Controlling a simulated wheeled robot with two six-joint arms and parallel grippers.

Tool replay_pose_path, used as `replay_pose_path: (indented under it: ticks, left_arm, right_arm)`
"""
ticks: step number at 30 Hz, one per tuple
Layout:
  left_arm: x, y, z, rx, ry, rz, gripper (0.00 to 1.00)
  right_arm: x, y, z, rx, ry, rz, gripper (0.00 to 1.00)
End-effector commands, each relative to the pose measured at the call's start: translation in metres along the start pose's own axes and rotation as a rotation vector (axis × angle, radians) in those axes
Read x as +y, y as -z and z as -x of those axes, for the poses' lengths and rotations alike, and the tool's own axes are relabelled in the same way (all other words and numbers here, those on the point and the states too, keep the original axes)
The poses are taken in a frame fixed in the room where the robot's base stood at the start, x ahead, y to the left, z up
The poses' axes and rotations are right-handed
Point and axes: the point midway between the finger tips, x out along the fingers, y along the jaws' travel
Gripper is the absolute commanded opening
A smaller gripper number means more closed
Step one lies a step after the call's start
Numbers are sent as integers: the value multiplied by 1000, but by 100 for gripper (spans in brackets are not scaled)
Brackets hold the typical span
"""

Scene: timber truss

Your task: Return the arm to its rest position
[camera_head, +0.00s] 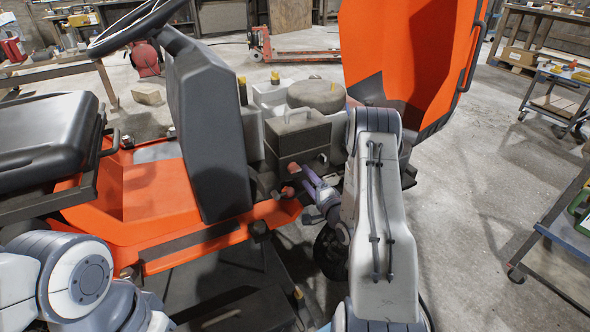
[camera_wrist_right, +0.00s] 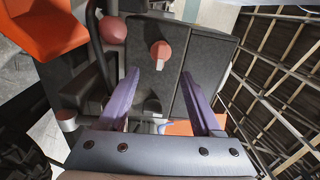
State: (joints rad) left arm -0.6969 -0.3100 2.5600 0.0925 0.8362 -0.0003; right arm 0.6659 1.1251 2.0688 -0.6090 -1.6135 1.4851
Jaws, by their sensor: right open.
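My right arm reaches forward in the head view, and its right gripper (camera_head: 309,180) is in front of a dark box (camera_head: 297,138) in the orange vehicle's engine bay. In the right wrist view the same gripper (camera_wrist_right: 160,76) has its two purple fingers spread apart with nothing held between them. Beyond the fingers is the dark box face (camera_wrist_right: 205,55), with a red knob (camera_wrist_right: 160,52) seen between the fingertips. I cannot tell whether the fingertips touch the box. My left arm shows at the lower left of the head view; its gripper is out of view.
The orange vehicle (camera_head: 155,205) has a raised orange hood (camera_head: 405,50), a black seat (camera_head: 45,140) and a steering wheel (camera_head: 135,25). A rounded red part (camera_wrist_right: 112,30) is left of the box. A cart (camera_head: 555,95) stands at right. Concrete floor (camera_head: 485,175) is clear beside the vehicle.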

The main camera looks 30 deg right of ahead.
Motion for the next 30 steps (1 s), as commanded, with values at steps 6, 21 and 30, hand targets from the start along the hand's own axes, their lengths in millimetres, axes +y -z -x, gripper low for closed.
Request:
replay_pose_path:
  ticks: [6, 21, 30]
  left_arm:
    - [0, 0, 4, 0, 0, 0, 54]
    - [0, 0, 3, 0, 0, 0, 54]
    - [0, 0, 3, 0, 0, 0, 54]
  right_arm:
    - [0, 0, 13, 0, -1, 0, 66]
    - [0, 0, 14, 0, 0, 1, 66]
    - [-20, -62, -22, -121, -171, 253, 66]
